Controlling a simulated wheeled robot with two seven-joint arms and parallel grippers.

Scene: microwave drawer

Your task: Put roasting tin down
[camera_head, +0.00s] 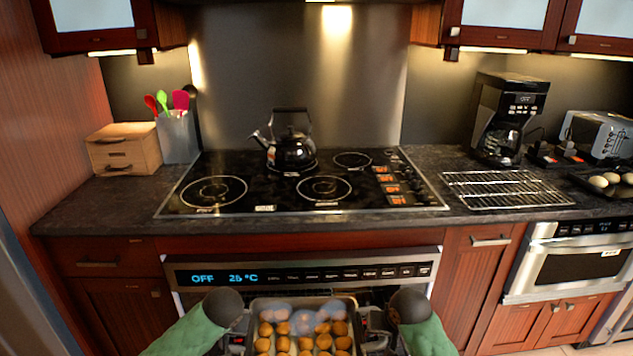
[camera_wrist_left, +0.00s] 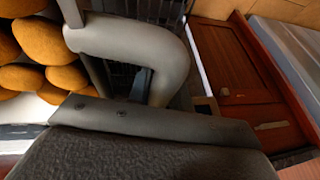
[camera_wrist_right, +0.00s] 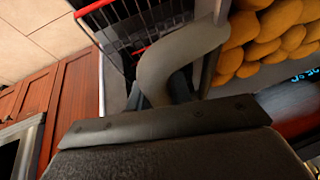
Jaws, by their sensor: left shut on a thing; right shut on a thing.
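The roasting tin (camera_head: 354,326) is a metal tray filled with round golden-brown pieces of food (camera_head: 302,328). It is at the bottom middle of the head view, in front of the oven's control panel (camera_head: 300,275). My left gripper (camera_head: 238,340) is shut on the tin's left handle, a thick grey loop (camera_wrist_left: 170,50) in the left wrist view. My right gripper (camera_head: 374,338) is shut on the right handle, which shows in the right wrist view (camera_wrist_right: 165,60). The tin's near end is cut off by the picture edge. I cannot tell whether the tin touches anything below.
A wire rack with a red edge (camera_wrist_right: 110,15) shows below the tin. The black hob (camera_head: 260,190) carries a kettle (camera_head: 291,152). A cooling rack (camera_head: 505,190) lies on the counter to the right, beside a coffee maker (camera_head: 500,120) and toaster (camera_head: 597,135).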

